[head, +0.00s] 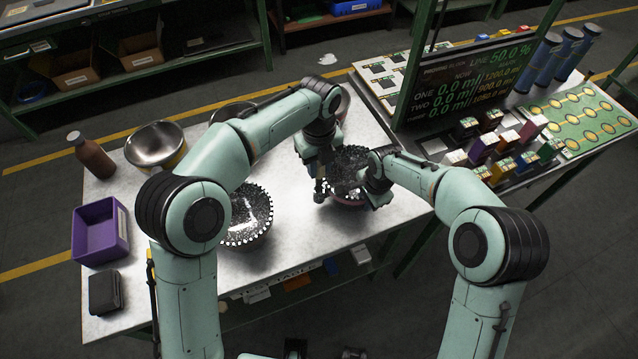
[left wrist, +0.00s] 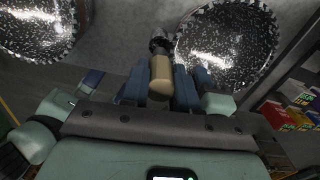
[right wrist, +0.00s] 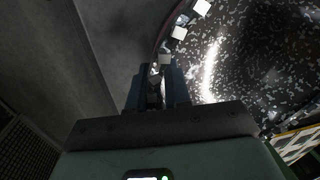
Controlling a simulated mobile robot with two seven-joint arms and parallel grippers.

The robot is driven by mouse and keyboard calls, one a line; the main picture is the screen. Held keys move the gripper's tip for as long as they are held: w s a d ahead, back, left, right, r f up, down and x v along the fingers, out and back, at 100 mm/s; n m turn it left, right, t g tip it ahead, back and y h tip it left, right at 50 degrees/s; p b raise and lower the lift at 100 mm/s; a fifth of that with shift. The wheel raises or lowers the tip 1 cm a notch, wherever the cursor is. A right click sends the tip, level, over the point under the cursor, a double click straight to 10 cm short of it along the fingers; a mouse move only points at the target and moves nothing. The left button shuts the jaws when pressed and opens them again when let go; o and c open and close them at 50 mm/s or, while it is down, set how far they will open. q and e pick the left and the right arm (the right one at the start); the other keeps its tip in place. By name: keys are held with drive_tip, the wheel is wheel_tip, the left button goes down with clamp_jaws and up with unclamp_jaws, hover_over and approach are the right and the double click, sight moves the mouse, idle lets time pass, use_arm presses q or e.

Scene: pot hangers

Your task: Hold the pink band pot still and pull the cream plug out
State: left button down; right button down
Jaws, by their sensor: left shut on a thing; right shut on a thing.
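The pink band pot (head: 350,158), with a speckled dark inside and a toothed pale rim, stands near the right end of the metal table between my grippers. My left gripper (left wrist: 160,88) is shut on the cream plug (left wrist: 161,70), beside the pot (left wrist: 228,45). A dark metal fitting (left wrist: 160,42) shows at the plug's far end; I cannot tell whether the plug is still seated. My right gripper (right wrist: 158,88) is shut at the pot's rim (right wrist: 165,60) on its right side; the exact contact is dark. In the head view the plug is hidden by my left gripper (head: 320,192).
Another speckled pot (head: 247,238) stands left of my left gripper. A steel bowl (head: 157,145), brown bottle (head: 91,156), purple bin (head: 100,232) and black box (head: 104,292) are further left. A screen (head: 465,82) and small coloured boxes (head: 483,148) stand at right.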

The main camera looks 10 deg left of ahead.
drive_tip(key=shift+d, duration=0.1)
idle(0.3)
drive_tip(key=c, duration=1)
unclamp_jaws()
wheel_tip(320, 180, up, 12)
drive_tip(key=s, duration=0.1)
drive_tip(key=shift+s+d, duration=0.15)
drive_tip(key=shift+d, duration=0.3)
drive_tip(key=shift+f, duration=0.1)
